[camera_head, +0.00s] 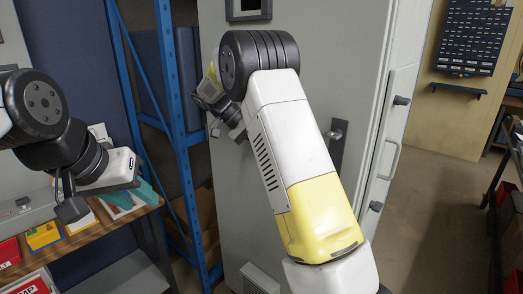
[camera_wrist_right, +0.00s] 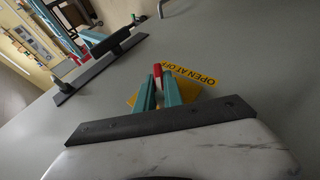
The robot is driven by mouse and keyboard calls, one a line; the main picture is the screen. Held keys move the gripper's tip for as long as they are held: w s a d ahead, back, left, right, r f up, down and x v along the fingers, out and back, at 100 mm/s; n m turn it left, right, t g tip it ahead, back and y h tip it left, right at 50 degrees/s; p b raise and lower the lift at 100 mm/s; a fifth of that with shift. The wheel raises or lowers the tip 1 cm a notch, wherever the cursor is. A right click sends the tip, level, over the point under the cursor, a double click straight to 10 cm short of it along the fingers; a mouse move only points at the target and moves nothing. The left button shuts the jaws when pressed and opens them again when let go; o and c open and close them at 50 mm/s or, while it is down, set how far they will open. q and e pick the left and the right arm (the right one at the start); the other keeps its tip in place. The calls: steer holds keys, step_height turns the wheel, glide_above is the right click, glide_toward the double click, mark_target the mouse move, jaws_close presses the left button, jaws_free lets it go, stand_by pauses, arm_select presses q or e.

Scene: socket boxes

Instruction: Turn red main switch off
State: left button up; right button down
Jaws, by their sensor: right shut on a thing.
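In the head view, the switch and the right fingers are hidden behind my right arm and wrist. My left gripper (camera_head: 134,195) is at the left, over the workbench and away from the cabinet. Its teal fingers appear apart, with nothing seen held between them.
The grey cabinet (camera_head: 225,210) fills the middle, with a door handle (camera_head: 337,135) on its front. Blue shelving (camera_head: 175,120) stands close on its left. Open floor (camera_head: 430,220) lies to the right.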

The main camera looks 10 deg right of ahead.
steer(key=n+g+h, duration=0.1)
steer(key=g+h, duration=0.2)
steer(key=shift+w+a+f, duration=0.1)
steer(key=g+h, duration=0.1)
steer(key=n+g+h, duration=0.1)
steer(key=h, duration=0.1)
steer(key=shift+f+n+h, duration=0.1)
steer(key=shift+n+h, duration=0.2)
stand_by(0.4)
steer(key=c, duration=1.5)
jaws_free()
steer(key=shift+o, duration=0.2)
